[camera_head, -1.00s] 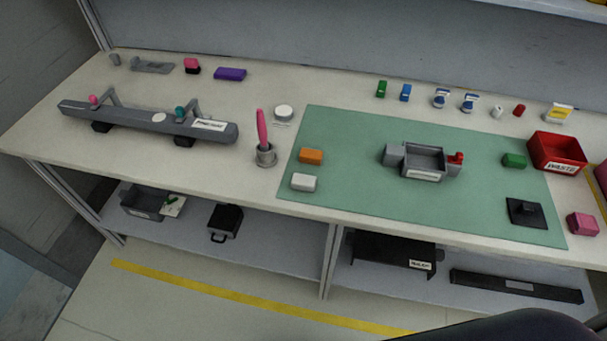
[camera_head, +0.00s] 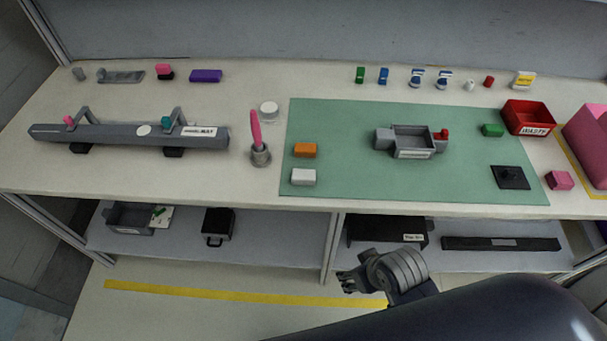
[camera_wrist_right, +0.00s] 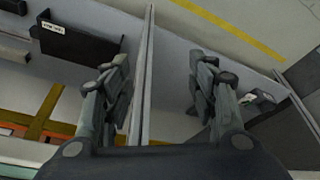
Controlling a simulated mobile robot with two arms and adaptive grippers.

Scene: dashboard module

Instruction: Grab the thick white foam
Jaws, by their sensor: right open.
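A thick white foam block (camera_head: 303,177) lies flat near the front left corner of the green mat (camera_head: 340,115), just in front of an orange block (camera_head: 305,150). My right gripper (camera_head: 347,281) is in front of the bench, over the floor, below and to the right of the white foam and well apart from it. In the right wrist view, the right gripper's fingers (camera_wrist_right: 160,95) are spread with nothing between them. The white foam cannot be made out in that view. My left gripper is not in view.
A pink brush in a grey cup (camera_head: 260,155) stands left of the foam. A grey fixture (camera_head: 413,152) sits mid-mat, and a red waste bin (camera_head: 527,118) stands at right. The bench front edge and lower shelf (camera_head: 285,245) lie between gripper and foam.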

